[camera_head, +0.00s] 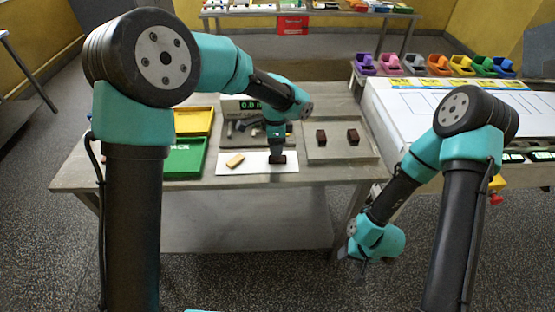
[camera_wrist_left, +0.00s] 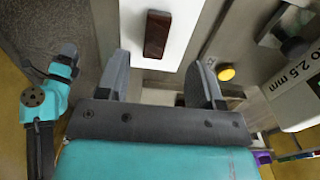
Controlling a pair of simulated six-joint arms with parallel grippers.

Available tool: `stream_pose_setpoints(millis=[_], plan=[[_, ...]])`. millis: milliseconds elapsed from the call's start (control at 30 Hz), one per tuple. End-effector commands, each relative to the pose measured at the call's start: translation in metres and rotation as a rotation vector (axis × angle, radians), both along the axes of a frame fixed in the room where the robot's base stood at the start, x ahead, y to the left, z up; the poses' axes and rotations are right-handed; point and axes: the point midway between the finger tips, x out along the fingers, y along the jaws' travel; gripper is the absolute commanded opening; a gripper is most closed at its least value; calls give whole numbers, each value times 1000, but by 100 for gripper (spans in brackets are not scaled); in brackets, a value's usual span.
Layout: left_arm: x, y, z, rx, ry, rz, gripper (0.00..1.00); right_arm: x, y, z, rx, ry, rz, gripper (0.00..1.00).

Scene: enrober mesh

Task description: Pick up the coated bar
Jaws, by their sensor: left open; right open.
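A dark brown coated bar (camera_wrist_left: 157,34) lies on a white mat (camera_wrist_left: 182,22) in the left wrist view, ahead of the fingertips and in line with the gap between them. In the head view this bar (camera_head: 278,160) is partly hidden below my left gripper (camera_head: 277,151), which points down over the mat. The left fingers (camera_wrist_left: 158,66) are open with nothing between them. A tan, uncoated bar (camera_head: 235,160) lies on the same mat to the left. My right gripper (camera_head: 364,259) hangs low in front of the table, away from the bars; its fingers are small in view.
Two more dark bars (camera_head: 321,137) (camera_head: 353,136) lie in a shallow tray (camera_head: 341,154) at the right. Green (camera_head: 184,157) and yellow (camera_head: 193,120) trays stand at the left. A device with a digital display (camera_head: 250,105) is behind. A white-topped table (camera_head: 440,105) with colourful bins stands further right.

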Motion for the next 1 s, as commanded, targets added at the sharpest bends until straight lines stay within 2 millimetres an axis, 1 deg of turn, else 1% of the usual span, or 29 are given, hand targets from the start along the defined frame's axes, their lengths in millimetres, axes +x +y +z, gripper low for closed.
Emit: stream_pose_setpoints(millis=[33,100,467,567,833,900,1000], plan=[[0,0,-4,1,1,-1,61,0,0,0,0,0,0,51],[0,0,-7,1,0,-1,61,0,0,0,0,0,0,51],[0,-1,-10,1,0,-1,61,0,0,0,0,0,0,51],[-2,-2,-17,1,1,-1,61,0,0,0,0,0,0,51],[-4,-5,-52,2,2,0,61,0,0,0,0,0,0,51],[-4,-5,-58,1,2,0,61,0,0,0,0,0,0,51],[-4,-5,-60,0,0,-1,61,0,0,0,0,0,0,51]])
